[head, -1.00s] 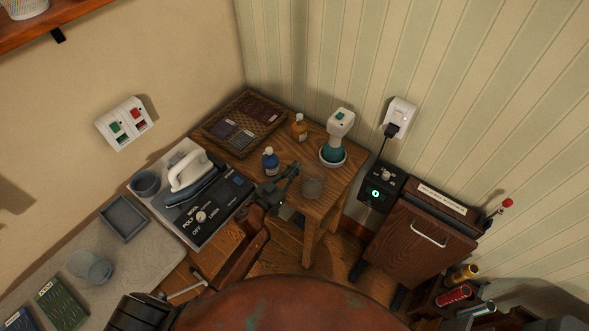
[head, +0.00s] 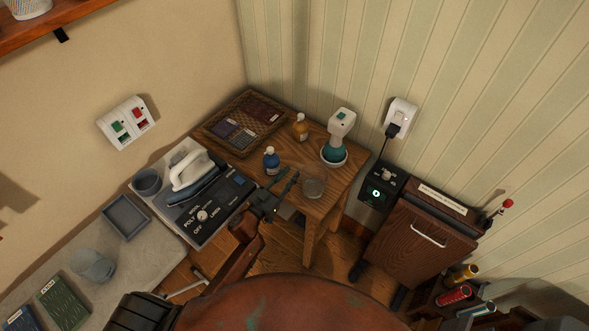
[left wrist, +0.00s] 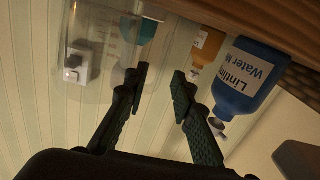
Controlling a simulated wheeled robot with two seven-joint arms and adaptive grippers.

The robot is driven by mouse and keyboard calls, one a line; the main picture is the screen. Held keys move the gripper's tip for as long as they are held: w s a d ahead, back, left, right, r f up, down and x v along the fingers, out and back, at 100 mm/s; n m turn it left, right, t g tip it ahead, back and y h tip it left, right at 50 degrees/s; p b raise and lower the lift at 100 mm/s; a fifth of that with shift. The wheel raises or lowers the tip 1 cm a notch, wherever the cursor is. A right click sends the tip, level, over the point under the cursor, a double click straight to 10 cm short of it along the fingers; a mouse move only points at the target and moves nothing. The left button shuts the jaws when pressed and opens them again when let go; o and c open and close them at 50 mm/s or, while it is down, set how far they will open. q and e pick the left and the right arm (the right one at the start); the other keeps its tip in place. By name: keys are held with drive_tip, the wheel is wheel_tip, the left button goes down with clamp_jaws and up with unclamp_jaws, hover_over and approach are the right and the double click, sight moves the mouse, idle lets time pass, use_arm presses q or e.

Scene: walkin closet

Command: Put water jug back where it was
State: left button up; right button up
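A clear, see-through jug (head: 313,183) stands upright near the front edge of the small wooden table (head: 335,180). It shows in the left wrist view (left wrist: 98,45) as a transparent cylinder with faint markings, to the left of my fingers. My left gripper (head: 288,190) is just left of the jug, at the table's front edge. In the left wrist view its two fingers (left wrist: 160,85) are apart with nothing between them. A second, greyish translucent cup-like vessel (head: 92,265) stands on the counter at left. My right gripper is not in view.
A blue bottle (head: 271,161), an orange bottle (head: 300,127) and a white-topped teal bottle in a dish (head: 334,155) stand near the jug. An iron (head: 190,172) rests on a control panel at left. A dark wooden cabinet (head: 421,240) stands at right.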

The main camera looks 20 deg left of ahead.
use_arm(q)
drive_tip(key=v, duration=0.8)
drive_tip(key=shift+s, duration=0.1)
